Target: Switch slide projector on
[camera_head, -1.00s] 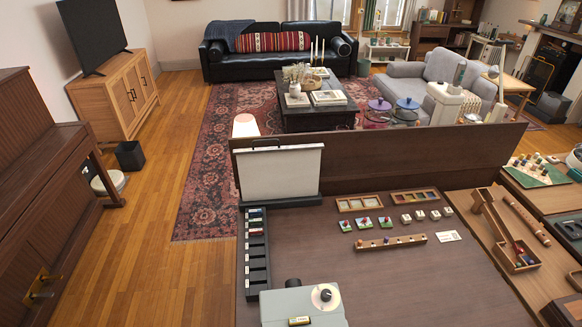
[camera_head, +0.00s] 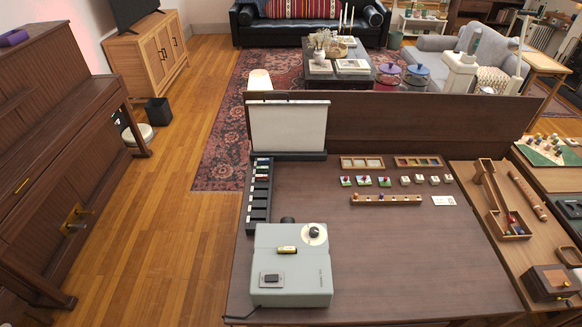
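The slide projector (camera_head: 293,270) is a pale grey-green box at the front left of the dark wooden table (camera_head: 400,270). Its top carries a round white dial (camera_head: 314,234), a small yellowish-brown part (camera_head: 287,250) and a dark switch (camera_head: 272,279) on a plate near the front left. The lens (camera_head: 287,220) points away toward a white screen (camera_head: 288,126) standing at the table's back left. I cannot tell the switch's position, and the screen shows no picture. Neither of my grippers is in view.
A black slide rack (camera_head: 259,195) lies along the table's left edge behind the projector. Small trays, picture blocks and a wooden strip (camera_head: 386,200) sit at the back middle. The table's front right is clear. A piano (camera_head: 60,150) stands left across open floor.

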